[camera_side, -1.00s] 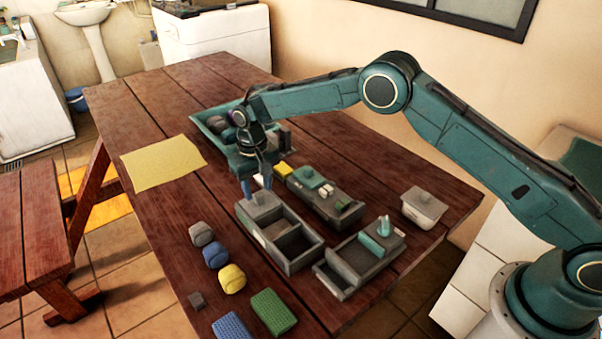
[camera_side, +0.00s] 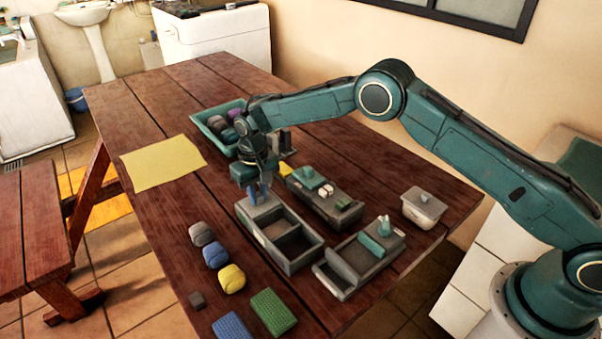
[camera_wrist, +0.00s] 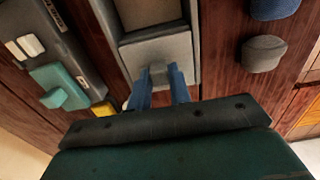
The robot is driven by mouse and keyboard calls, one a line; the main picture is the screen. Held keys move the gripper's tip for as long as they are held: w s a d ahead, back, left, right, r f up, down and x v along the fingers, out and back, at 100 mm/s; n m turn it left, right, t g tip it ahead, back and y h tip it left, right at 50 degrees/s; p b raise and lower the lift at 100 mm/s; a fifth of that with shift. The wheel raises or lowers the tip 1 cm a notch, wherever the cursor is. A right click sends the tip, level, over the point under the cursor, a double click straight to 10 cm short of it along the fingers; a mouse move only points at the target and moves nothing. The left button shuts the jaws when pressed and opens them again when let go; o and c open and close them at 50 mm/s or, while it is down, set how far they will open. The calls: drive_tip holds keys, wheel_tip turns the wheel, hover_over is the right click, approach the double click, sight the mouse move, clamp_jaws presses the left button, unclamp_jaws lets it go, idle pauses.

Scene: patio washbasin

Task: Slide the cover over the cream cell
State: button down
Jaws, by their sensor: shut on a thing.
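The cover is a grey slab (camera_side: 259,209) with a small knob, lying over the far end of a grey open-topped box (camera_side: 306,261). Beside the cover is an uncovered cell with a pale cream-brown floor (camera_side: 275,231), also partly in the wrist view (camera_wrist: 146,12). Past a divider is a darker, uncovered cell (camera_side: 294,246).
A lidded tub (camera_side: 423,207) is at right. Cloth bundles (camera_side: 217,255) lie left of the box. A yellow mat (camera_side: 163,162) lies farther off.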

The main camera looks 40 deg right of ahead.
drive_tip(key=shift+s, duration=0.1)
drive_tip(key=shift+s, duration=3.8)
drive_tip(key=c, duration=1.3)
unclamp_jaws()
drive_tip(key=shift+r, duration=0.1)
wheel_tip(320, 180, up, 14)
drive_tip(key=shift+f, duration=0.15)
